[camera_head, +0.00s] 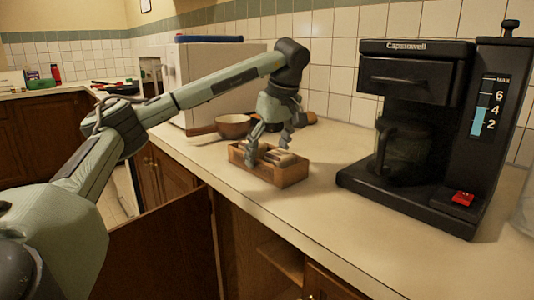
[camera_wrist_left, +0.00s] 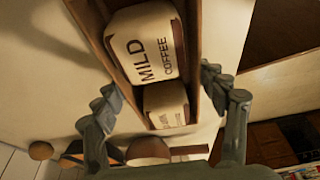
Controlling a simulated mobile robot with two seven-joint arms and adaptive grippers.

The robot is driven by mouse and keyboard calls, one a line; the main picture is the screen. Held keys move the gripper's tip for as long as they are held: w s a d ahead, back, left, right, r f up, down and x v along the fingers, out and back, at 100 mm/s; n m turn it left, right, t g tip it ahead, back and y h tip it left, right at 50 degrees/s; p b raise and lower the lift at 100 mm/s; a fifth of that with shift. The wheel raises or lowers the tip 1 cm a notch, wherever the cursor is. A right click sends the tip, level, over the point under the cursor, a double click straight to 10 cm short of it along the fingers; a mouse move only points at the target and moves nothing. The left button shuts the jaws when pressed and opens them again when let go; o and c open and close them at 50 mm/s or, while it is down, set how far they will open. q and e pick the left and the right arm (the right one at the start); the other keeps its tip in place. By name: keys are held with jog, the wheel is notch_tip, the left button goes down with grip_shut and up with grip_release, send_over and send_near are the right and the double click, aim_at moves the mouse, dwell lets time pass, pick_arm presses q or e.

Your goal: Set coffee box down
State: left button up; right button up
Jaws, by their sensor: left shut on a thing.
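The coffee box (camera_head: 268,172) is an open wooden tray holding coffee packs. It is at or very near the countertop (camera_head: 215,160), left of the coffee maker; a small gap underneath cannot be ruled out. My left gripper (camera_head: 267,150) comes down over it from above and is shut on it, one finger on each side. In the left wrist view, the box (camera_wrist_left: 195,60) runs between the two fingers, with a large pack labelled "MILD COFFEE" (camera_wrist_left: 147,45) and a smaller pack (camera_wrist_left: 166,105) inside. My right gripper is not in view.
A black coffee maker (camera_head: 415,75) stands close to the right of the box. A brown pan (camera_head: 233,125) lies behind it, near a white appliance (camera_head: 205,70) against the tiled wall. A cabinet door (camera_head: 165,240) is open below the counter's front edge.

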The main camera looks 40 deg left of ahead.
pick_arm(q)
jog(key=shift+f, duration=0.15)
jog(key=o, duration=1.1)
jog(key=shift+o, duration=0.2)
jog(key=v, duration=1.2)
jog(key=shift+r, duration=0.2)
